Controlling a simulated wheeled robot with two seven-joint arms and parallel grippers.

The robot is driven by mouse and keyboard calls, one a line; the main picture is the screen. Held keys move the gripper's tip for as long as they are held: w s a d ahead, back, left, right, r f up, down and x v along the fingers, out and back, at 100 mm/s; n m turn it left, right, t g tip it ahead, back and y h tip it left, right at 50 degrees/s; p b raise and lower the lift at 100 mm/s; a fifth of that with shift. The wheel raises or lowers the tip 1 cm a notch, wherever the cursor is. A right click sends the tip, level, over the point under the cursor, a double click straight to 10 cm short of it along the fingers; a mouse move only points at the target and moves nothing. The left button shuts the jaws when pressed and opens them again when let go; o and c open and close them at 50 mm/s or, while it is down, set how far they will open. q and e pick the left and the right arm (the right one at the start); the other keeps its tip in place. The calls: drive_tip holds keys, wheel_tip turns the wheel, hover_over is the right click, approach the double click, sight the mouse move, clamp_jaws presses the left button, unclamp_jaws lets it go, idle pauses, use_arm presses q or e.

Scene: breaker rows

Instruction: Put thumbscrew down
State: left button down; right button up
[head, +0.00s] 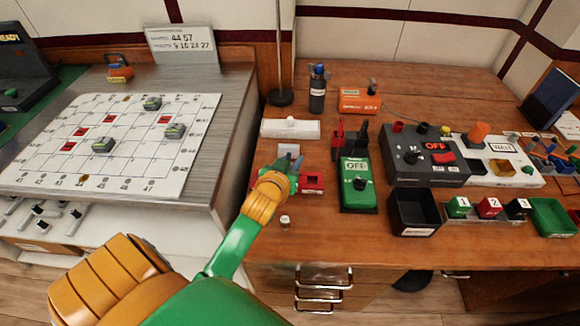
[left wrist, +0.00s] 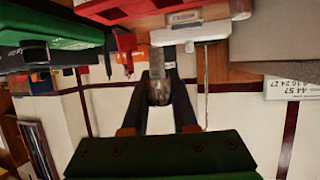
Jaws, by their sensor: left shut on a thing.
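My left gripper (head: 290,163) reaches over the left part of the wooden desk, between the white plate and the small white-capped cylinder. In the left wrist view its two dark fingers (left wrist: 160,92) are shut on a small grey rounded piece, the thumbscrew (left wrist: 160,94). In the head view the hand largely hides the thumbscrew. I cannot tell whether it touches the desk. My right gripper is not in view.
A white plate with a knob (head: 290,129) lies just behind the hand. A red block (head: 313,183) and a green OFF box (head: 357,185) stand to its right. A small white-capped cylinder (head: 285,222) stands in front. A black bin (head: 413,210) is further right.

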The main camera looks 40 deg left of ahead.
use_arm(q)
drive_tip(key=f, duration=0.1)
drive_tip(key=w+a+f, duration=0.2)
drive_tip(key=shift+w+a+f+b, duration=0.1)
drive_tip(key=shift+w+f+b, duration=0.05)
drive_tip(key=shift+f+b, duration=0.2)
drive_tip(key=f, duration=0.3)
drive_tip(key=shift+w+a+b, duration=0.2)
drive_tip(key=shift+b, duration=0.1)
drive_tip(key=shift+d+f, duration=0.1)
drive_tip(key=shift+f, duration=0.25)
drive_tip(key=c, duration=0.7)
unclamp_jaws()
